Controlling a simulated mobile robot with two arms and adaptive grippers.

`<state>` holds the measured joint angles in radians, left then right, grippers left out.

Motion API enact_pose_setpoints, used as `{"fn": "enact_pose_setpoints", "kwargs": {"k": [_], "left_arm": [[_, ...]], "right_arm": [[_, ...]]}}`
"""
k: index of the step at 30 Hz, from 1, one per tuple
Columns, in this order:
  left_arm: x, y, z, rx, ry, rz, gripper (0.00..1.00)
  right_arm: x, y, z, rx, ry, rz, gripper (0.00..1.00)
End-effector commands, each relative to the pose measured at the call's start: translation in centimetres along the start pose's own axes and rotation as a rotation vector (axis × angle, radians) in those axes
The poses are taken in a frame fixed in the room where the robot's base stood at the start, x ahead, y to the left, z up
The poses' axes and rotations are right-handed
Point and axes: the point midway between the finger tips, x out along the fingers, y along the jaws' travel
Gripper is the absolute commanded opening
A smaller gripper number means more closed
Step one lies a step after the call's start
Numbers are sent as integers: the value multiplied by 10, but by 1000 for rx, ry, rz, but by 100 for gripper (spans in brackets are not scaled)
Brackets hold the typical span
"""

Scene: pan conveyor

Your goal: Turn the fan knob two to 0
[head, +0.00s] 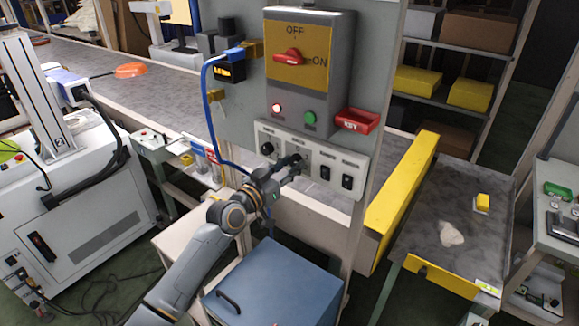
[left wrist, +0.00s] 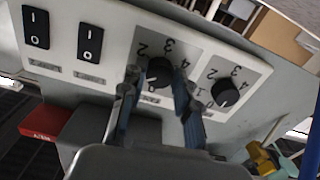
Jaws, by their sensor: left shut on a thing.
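The control panel (head: 333,163) on the grey post carries two black round knobs and two black rocker switches. My left gripper (head: 297,163) reaches it from below and is shut on the second knob, which it hides in the head view. In the left wrist view, which shows the panel upside down, this knob (left wrist: 159,70) sits between the two fingertips (left wrist: 155,83). Numbers 2, 3 and 4 show around it; its exact pointer position is hard to tell. The other knob (head: 266,149) is free; it also shows in the left wrist view (left wrist: 225,93). My right gripper is not in view.
Rocker switches (head: 325,173) sit right of the held knob. Above are a red KEY holder (head: 357,120), a red and a green button, and an OFF/ON box (head: 309,70). A blue cable (head: 209,105) hangs left. A blue cabinet (head: 275,288) stands below.

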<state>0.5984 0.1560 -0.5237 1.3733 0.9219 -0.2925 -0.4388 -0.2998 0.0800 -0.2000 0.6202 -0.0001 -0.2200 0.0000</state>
Motion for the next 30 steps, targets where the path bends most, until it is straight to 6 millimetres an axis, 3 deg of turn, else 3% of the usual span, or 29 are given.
{"fn": "enact_pose_setpoints", "kwargs": {"k": [30], "left_arm": [[0,1,0,-834,-1,-1,0]], "right_arm": [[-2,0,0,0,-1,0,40]]}}
